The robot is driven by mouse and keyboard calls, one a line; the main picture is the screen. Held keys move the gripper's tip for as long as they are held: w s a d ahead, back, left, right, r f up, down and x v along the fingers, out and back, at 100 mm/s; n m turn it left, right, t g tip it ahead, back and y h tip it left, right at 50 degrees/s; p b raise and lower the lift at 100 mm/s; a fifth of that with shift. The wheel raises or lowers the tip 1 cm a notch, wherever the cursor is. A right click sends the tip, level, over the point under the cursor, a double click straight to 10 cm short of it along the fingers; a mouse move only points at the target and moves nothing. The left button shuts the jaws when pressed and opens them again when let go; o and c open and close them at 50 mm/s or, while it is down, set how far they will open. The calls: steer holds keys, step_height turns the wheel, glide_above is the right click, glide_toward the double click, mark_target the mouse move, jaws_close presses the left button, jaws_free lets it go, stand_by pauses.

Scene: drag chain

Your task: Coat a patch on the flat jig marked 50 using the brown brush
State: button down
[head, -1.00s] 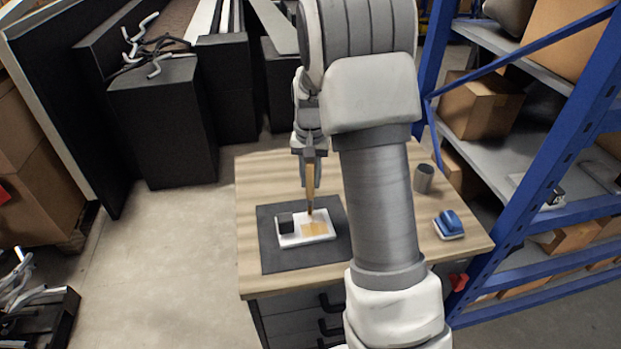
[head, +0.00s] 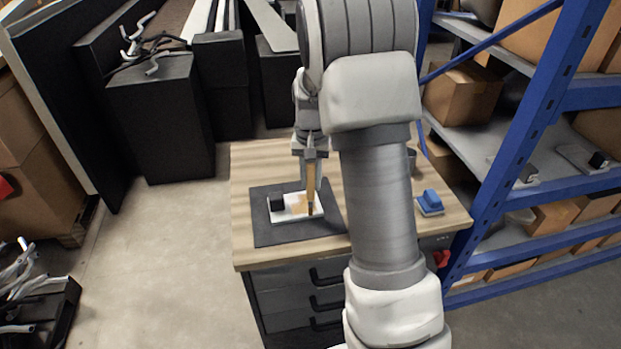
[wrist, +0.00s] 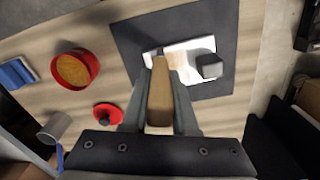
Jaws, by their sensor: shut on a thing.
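My gripper (head: 311,152) is shut on the brown brush (head: 311,185), which hangs nearly upright with its dark tip down. The tip is at the right end of the white flat jig (head: 285,217); I cannot tell whether it touches. A tan patch (head: 299,204) shows on the jig's top. A dark block (head: 277,202) sits at its left end. No marking is readable. In the wrist view the brush handle (wrist: 160,92) is between the fingers and hides part of the jig (wrist: 200,46); the block shows there too (wrist: 208,66).
The jig lies on a dark mat (head: 263,232) on a wooden-topped drawer bench (head: 245,170). The wrist view shows a red bowl (wrist: 92,78) with orange-brown contents, a red lid-like piece (wrist: 107,113) and a grey cup (wrist: 55,127). A blue-handled item (head: 430,202) is at right, near blue shelving (head: 540,120).

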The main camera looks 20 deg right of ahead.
mark_target(311, 167)
step_height(311, 167, up, 2)
steer(key=shift+s+p, duration=0.1)
steer(key=shift+p, duration=0.25)
steer(key=shift+w+r+p, duration=0.2)
steer(key=shift+r+p, duration=0.35)
steer(key=shift+r, duration=0.2)
steer(key=shift+r+p, duration=1.55)
steer(key=shift+r, duration=0.75)
